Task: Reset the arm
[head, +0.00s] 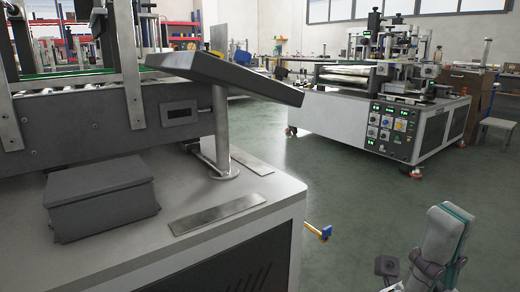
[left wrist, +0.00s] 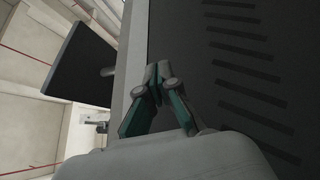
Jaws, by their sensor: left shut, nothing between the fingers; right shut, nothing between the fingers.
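My right gripper (head: 449,218) is at the lower right of the head view, over the open floor, with grey links and a teal finger side. It points upward, is shut and holds nothing that I can see. My left gripper (left wrist: 156,78) is in the middle of the left wrist view, its grey and teal fingers meeting at the tips with nothing between them. It is in front of a dark slotted panel (left wrist: 230,60) of the machine; I cannot tell how large the gap is. The left gripper does not show in the head view.
A labelling machine with a light grey top (head: 120,240) fills the left of the head view. A tilted dark screen (head: 225,75) on a post overhangs it. A second machine (head: 375,110) stands behind; green floor lies between.

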